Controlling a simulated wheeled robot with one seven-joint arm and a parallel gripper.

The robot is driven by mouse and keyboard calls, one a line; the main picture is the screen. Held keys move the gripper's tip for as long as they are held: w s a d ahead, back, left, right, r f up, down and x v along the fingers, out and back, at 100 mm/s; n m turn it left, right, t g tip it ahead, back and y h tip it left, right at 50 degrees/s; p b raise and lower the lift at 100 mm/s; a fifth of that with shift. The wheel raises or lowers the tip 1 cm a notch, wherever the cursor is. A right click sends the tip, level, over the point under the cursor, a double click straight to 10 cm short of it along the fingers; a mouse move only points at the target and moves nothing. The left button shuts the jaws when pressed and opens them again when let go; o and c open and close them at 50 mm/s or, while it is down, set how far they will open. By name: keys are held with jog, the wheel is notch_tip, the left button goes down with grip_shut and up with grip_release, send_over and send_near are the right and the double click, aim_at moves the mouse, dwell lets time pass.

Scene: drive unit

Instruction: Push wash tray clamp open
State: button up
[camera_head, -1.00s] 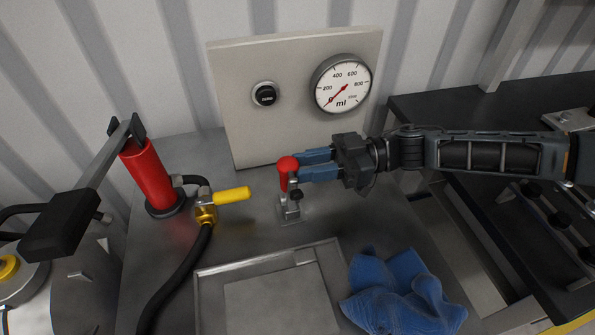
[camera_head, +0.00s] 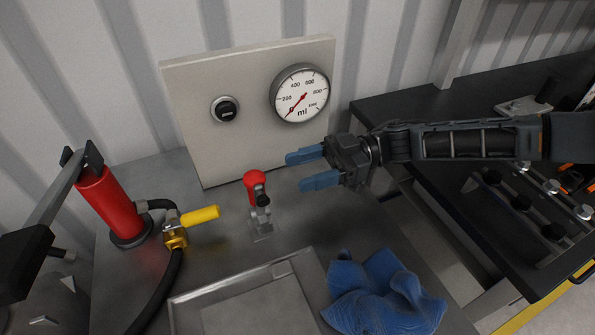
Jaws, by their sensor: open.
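The wash tray clamp (camera_head: 261,214) is a small metal toggle clamp with a red-tipped handle (camera_head: 254,182). It stands on the metal bench just behind the wash tray (camera_head: 222,286), and its handle points up, leaning slightly left. My gripper (camera_head: 303,171) has blue fingers that are spread apart and empty. The fingertips point left toward the clamp handle, with a clear gap between them and it. Nothing hides the clamp.
A blue cloth (camera_head: 382,295) lies right of the tray. A yellow-handled valve (camera_head: 190,222) and a red pump cylinder (camera_head: 111,205) stand to the left. A panel with a gauge (camera_head: 301,94) rises behind. A dark bench (camera_head: 415,104) is at the right.

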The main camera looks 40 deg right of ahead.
jog(key=shift+v, duration=1.6)
